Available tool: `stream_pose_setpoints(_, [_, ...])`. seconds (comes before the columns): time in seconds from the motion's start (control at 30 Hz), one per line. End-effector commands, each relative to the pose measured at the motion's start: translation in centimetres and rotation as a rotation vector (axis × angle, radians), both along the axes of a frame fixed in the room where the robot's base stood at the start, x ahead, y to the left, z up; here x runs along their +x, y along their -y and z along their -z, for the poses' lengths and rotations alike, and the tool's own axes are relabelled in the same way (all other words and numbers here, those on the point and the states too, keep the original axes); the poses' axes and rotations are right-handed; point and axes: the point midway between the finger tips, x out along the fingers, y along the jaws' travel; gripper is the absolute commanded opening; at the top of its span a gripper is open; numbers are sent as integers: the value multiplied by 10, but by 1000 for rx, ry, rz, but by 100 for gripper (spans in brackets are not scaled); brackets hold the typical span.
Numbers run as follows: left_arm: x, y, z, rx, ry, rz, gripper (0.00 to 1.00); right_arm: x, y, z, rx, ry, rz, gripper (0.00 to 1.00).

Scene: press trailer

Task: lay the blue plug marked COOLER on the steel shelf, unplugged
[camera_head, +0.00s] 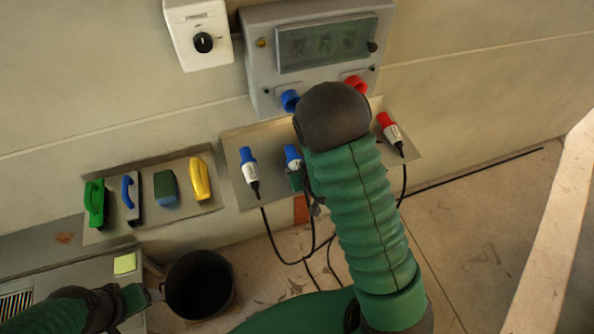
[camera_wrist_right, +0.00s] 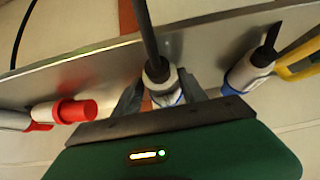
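Two blue-and-white plugs with black cables are at the steel shelf (camera_head: 232,142): a left one (camera_head: 248,170) lying on it and a middle one (camera_head: 292,155) partly hidden by my right arm. I cannot read their markings. My right gripper (camera_head: 298,182) is at the middle plug, mostly hidden behind its own arm. In the right wrist view, its fingers (camera_wrist_right: 160,88) press from both sides on the middle plug (camera_wrist_right: 157,72), whose cable runs up. I cannot tell whether that plug touches the shelf. My left gripper (camera_head: 140,297) is low at the left; its fingers are unclear.
A red-and-white plug (camera_head: 391,132) lies at the shelf's right. Above are a grey socket box (camera_head: 260,60) with blue socket (camera_head: 290,100) and red socket (camera_head: 355,84). A tray (camera_head: 150,222) of tools is left, a black bucket (camera_head: 199,285) below. Cables hang under the shelf.

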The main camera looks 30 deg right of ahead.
Motion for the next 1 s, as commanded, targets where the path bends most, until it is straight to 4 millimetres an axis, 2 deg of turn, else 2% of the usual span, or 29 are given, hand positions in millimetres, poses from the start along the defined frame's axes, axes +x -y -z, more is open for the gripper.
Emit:
stream_pose_setpoints(0.03, [0, 0, 0, 0, 0, 1, 71, 0, 1, 0, 0, 0, 1, 57])
stream_pose_setpoints(0.1, [0, 0, 0, 0, 0, 1, 71, -1, 0, 0, -1, 0, 1, 65])
stream_pose_setpoints(0.77, [0, 0, 0, 0, 0, 1, 71, -2, -3, -2, -4, -3, 0, 65])
stream_pose_setpoints(0.87, [0, 0, 0, 0, 0, 1, 71, -8, -5, -9, -4, -1, 0, 65])
stream_pose_setpoints(1.0, [0, 0, 0, 0, 0, 1, 71, -25, -11, -27, -4, 0, 2, 65])
